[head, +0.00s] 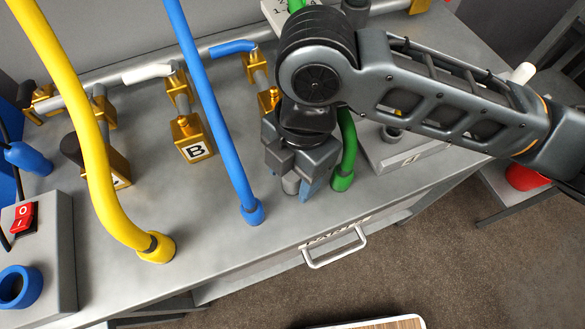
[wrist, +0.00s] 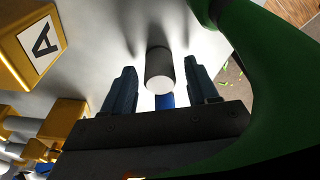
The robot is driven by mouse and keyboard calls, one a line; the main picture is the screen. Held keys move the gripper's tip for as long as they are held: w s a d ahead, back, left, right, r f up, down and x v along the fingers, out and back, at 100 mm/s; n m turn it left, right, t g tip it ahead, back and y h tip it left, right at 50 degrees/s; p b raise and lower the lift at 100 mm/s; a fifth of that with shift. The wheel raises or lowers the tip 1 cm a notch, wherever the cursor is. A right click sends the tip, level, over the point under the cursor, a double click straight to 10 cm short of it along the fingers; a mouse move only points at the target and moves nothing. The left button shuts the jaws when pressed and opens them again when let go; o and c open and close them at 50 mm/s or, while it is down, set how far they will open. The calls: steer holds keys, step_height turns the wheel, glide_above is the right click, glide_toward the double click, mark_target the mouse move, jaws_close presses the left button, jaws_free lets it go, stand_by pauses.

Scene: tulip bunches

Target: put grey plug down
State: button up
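The grey plug (wrist: 158,68) is a short grey cylinder with a pale end, between my two fingers in the wrist view. It also shows below my gripper in the head view (head: 291,185). My gripper (head: 300,188) is low over the bench top, near its front edge. In the wrist view my gripper (wrist: 160,88) is open, with a gap between each finger and the plug. The plug appears to rest on the bench, though its contact with the surface is partly hidden.
The green hose (head: 347,150) stands close right of my gripper, its end on the bench (head: 410,225). The blue hose (head: 215,110) and yellow hose (head: 95,165) are to the left. Gold block B (head: 188,135) stands behind left. A red switch box (head: 50,250) is far left.

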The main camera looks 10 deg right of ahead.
steer(key=shift+r, duration=0.1)
step_height(320, 180, up, 12)
steer(key=w+d, duration=0.1)
steer(key=shift+d, duration=0.2)
stand_by(0.3)
steer(key=shift+w, duration=0.1)
